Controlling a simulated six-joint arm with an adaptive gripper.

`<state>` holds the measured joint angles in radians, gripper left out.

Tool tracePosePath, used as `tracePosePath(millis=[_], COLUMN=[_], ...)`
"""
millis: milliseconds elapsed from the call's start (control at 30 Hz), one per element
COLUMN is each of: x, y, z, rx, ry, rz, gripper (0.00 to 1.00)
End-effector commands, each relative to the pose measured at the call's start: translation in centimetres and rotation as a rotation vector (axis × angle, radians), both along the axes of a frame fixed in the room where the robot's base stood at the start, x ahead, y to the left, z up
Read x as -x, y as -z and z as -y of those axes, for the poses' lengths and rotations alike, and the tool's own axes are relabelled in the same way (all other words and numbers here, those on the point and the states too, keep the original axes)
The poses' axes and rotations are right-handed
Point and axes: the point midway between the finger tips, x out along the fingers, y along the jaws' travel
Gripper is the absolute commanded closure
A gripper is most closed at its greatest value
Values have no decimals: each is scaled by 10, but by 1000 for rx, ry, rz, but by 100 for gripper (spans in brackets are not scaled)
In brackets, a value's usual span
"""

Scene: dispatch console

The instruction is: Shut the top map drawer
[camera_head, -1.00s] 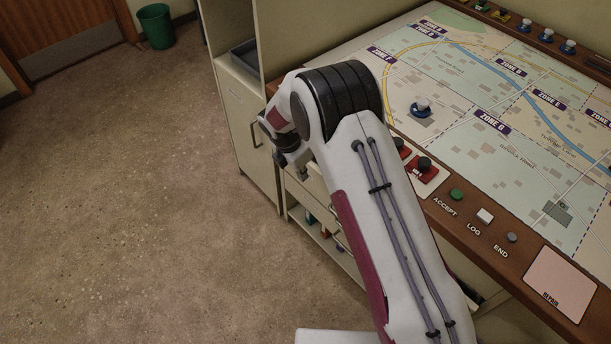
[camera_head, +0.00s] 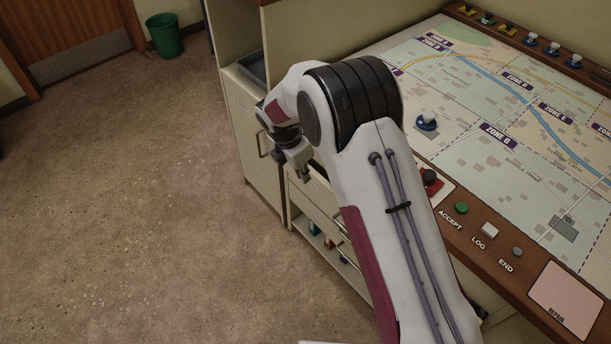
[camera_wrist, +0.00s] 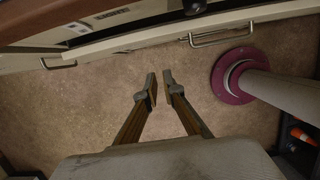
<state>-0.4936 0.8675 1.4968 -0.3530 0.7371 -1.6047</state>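The map drawer front (camera_wrist: 130,42) is a long pale panel across the top of the wrist view, with a metal bar handle (camera_wrist: 222,36). A dark gap behind its upper edge shows that it stands open. In the head view pale drawer fronts (camera_head: 316,205) lie under the console, largely hidden by my arm. My gripper (camera_wrist: 161,86) is empty. Its fingertips are close together with a narrow gap, over the floor in front of the drawer, and appear apart from it. In the head view my gripper (camera_head: 302,172) hangs beside the drawer unit; its fingertips are hard to make out.
The map console (camera_head: 480,190) with buttons stands above the drawers. A pale cabinet (camera_head: 253,135) stands left of them. An open shelf (camera_head: 335,255) with small coloured items is below. A green bin (camera_head: 164,34) is far off. The floor (camera_head: 150,210) at left is clear.

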Motion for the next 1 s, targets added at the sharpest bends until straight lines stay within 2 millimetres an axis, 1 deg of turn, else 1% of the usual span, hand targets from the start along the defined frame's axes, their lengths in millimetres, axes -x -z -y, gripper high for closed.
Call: tracePosePath(millis=[133,267,367,467,500,600,700,800,900,1000], x=[3,18,38,71,86,119,144,165,180,191], y=[2,20,44,77,92,128,157,182,204,224], z=[-6,-20,-31,-45,-54,-79,-102,-122,-139,-152], rx=[1,16,37,41,27,-28,-90,-151,-208,-258], ry=[-12,-44,-73,-78,-72,-38,14,75,143,217], rz=[-2,-29,-68,-131,-153,-194,-212,-217,-207,-186], gripper=[86,86,86,86,86,86,86,86,86,86])
